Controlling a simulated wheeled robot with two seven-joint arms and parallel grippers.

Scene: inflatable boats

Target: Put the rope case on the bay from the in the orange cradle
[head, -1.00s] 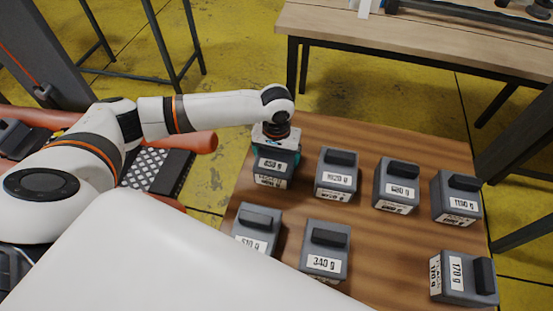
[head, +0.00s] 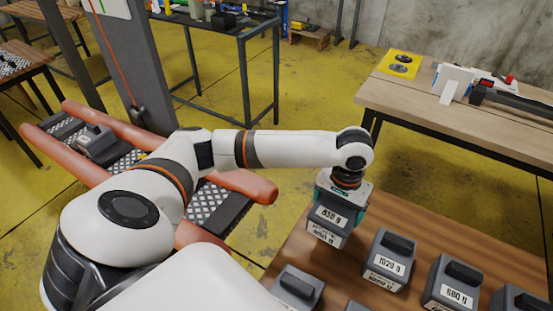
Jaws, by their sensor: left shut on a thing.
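My left gripper (head: 343,190) points down and is shut on a dark grey case (head: 330,222) with a weight label that looks like 850 g. Its lower label is too small to read, so I cannot tell its contents. The case is at the left back of the brown table; I cannot tell whether it is clear of the top. The inflatable boat (head: 262,186) with orange-red tubes lies at the left, partly hidden behind my left arm. Its checkered deck plates (head: 210,202) show between the tubes. Another grey case (head: 97,143) sits on its far deck. My right gripper is out of view.
More grey cases, one marked 1020 g (head: 388,258) and one marked 680 g (head: 452,285), stand close on the brown table (head: 420,222). A grey post (head: 130,65) rises beyond the boat. A pale wooden bench (head: 420,103) stands at the back right.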

